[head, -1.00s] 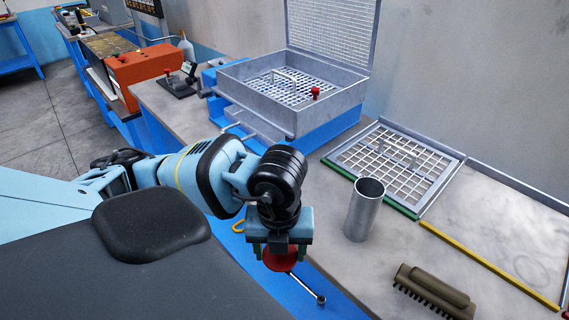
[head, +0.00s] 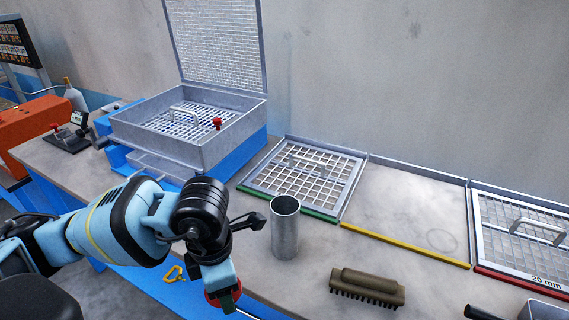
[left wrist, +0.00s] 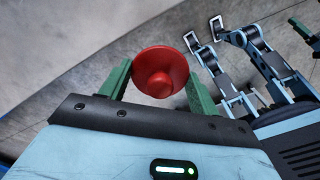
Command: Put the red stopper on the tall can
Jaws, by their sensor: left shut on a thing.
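My left gripper (head: 229,301) is shut on the red stopper (head: 210,297), low at the front of the head view. In the left wrist view the stopper (left wrist: 160,72) sits between the two green fingers, its wide round face and central knob showing. The tall can (head: 285,237) is a plain metal cylinder standing upright on the bench, its open top uncovered. The gripper and stopper are left of the can and nearer to me, apart from it. A green piece (left wrist: 303,31) at the right edge of the left wrist view may be part of my right gripper; its jaws cannot be made out.
A framed mesh sieve (head: 303,180) lies behind the can. A brown brush (head: 367,288) lies to its right. A metal sieve box (head: 190,145) with a small red knob (head: 217,123) stands at the back left. Bench room behind the yellow strip (head: 405,245) is clear.

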